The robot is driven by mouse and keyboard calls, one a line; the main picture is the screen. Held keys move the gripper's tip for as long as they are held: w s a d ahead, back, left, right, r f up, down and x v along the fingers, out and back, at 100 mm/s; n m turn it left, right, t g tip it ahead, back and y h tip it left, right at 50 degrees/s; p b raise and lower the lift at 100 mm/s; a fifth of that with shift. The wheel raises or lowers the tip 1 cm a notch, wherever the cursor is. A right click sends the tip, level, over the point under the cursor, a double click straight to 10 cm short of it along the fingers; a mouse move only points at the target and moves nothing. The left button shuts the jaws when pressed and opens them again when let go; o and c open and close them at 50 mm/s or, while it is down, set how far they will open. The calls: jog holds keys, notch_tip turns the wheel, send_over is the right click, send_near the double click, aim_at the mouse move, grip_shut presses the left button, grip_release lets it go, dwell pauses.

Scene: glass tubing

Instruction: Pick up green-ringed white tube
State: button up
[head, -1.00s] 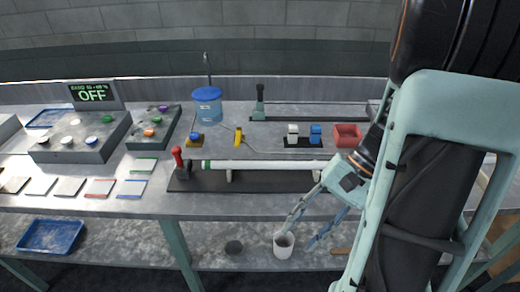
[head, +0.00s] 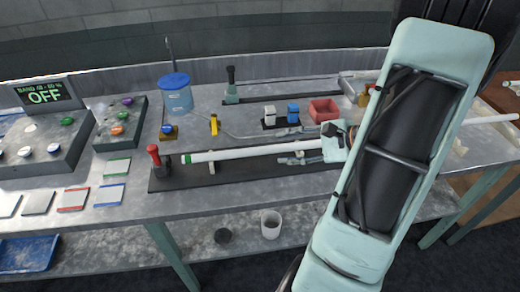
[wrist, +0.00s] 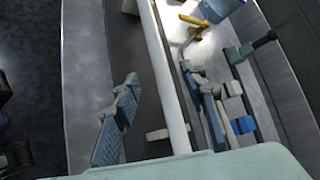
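The white tube (head: 245,153) lies level across a dark stand on the workbench, with a green ring (head: 187,159) near its left end. In the wrist view the tube (wrist: 164,75) runs between my fingers. My gripper (head: 290,146) is open, one finger on each side of the tube; in the wrist view the gripper (wrist: 160,115) shows a clear gap on its left side and a smaller one on its right. Behind my arm the tube is hidden; a white length (head: 490,119) shows farther right, and I cannot tell whether it is the same tube.
A red-handled clamp (head: 156,160) stands by the tube's left end. Behind the tube are a blue-lidded container (head: 176,98), a yellow piece (head: 214,125), blue and white blocks (head: 292,112) and a red bin (head: 324,109). A white cup (head: 270,224) is on the lower shelf.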

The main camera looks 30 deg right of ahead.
aim_at(265, 150)
jog(key=x, duration=0.7)
jog(key=shift+s, duration=0.1)
grip_shut()
